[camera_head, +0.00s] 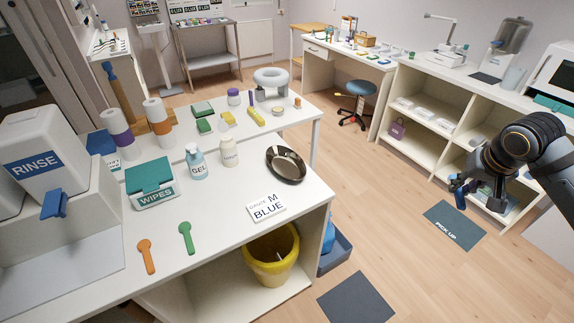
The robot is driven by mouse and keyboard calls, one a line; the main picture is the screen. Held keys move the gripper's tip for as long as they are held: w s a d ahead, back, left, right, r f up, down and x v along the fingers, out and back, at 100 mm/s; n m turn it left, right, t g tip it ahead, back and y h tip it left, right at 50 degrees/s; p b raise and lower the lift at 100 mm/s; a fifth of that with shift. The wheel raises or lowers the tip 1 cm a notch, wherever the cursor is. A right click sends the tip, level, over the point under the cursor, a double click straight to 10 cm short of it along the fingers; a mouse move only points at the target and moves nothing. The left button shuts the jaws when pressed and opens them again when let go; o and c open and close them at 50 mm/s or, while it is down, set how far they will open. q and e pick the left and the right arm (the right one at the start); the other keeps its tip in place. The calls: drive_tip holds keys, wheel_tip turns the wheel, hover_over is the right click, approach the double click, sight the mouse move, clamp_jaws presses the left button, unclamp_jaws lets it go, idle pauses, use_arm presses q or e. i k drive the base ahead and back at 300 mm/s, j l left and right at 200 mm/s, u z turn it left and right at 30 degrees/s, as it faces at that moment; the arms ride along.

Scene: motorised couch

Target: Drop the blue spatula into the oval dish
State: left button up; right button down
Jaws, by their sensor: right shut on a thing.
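My right gripper (464,187) is at the right of the view, above the floor and well away from the white table. It is shut on a small dark blue thing (460,199), which looks like the blue spatula; the gripper hides much of it. The oval dish (287,166), dark and shiny, sits near the right edge of the white table and looks empty. My left gripper is not in view.
An orange spatula (146,256) and a green spatula (186,238) lie on the white table (215,275). A yellow bin (271,256) is below. Open floor separates table and shelves.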

sight(285, 169)
drive_tip(key=i+l, duration=0.35)
drive_tip(key=i+l+u, duration=0.1)
drive_tip(key=i+l, duration=0.3)
drive_tip(key=l, duration=0.15)
drive_tip(key=k+j+u, duration=0.1)
drive_tip(key=u, duration=1.25)
